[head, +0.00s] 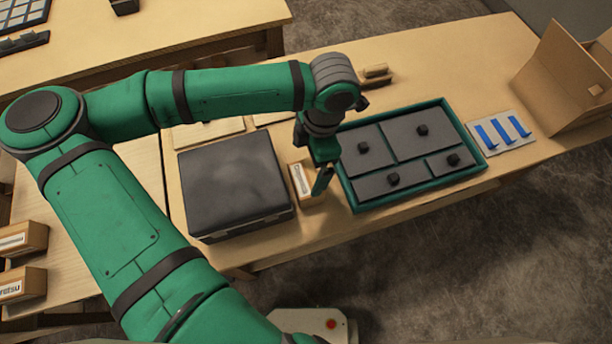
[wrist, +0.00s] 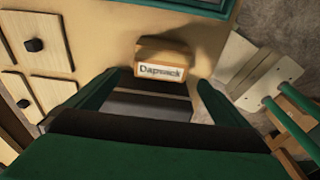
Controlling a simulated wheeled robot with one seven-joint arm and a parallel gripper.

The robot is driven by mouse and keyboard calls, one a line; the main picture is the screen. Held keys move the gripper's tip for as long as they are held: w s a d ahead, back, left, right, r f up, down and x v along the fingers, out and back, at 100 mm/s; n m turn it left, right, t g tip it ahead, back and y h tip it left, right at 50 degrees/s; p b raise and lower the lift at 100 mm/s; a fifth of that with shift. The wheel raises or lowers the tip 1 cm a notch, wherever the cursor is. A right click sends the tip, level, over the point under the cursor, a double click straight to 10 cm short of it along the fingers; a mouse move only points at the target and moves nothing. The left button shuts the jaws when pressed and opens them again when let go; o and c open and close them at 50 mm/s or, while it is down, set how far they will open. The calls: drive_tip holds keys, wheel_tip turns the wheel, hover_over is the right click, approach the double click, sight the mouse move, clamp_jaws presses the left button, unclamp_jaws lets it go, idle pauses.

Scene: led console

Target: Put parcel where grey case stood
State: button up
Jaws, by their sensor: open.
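A small cardboard parcel (head: 303,183) with a white label stands on the table, between the grey case and the green-rimmed tray. It also shows in the wrist view (wrist: 163,61), where its label faces me. The grey case (head: 235,182) is a large dark box, closed, standing on the table left of the parcel. My gripper (head: 317,178) is open and low beside the parcel, partly covering it in the head view. In the wrist view my gripper (wrist: 157,82) has its fingers apart, with the parcel beyond and between them. I cannot tell whether they touch it.
The green-rimmed tray (head: 447,178) holds dark panels with black knobs, close right of the parcel. A white plate with blue strips (head: 502,133) and an open cardboard box (head: 567,80) lie farther right. Labelled boxes (head: 22,285) stand at the far left. Bare tabletop (head: 450,65) lies behind the tray.

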sight(307, 177)
drive_tip(key=f, duration=0.9)
drive_tip(key=shift+s+a+f, duration=0.15)
drive_tip(key=shift+s+a, duration=0.05)
drive_tip(key=c, duration=1.3)
drive_tip(key=shift+o, duration=0.2)
drive_tip(key=shift+w, duration=0.1)
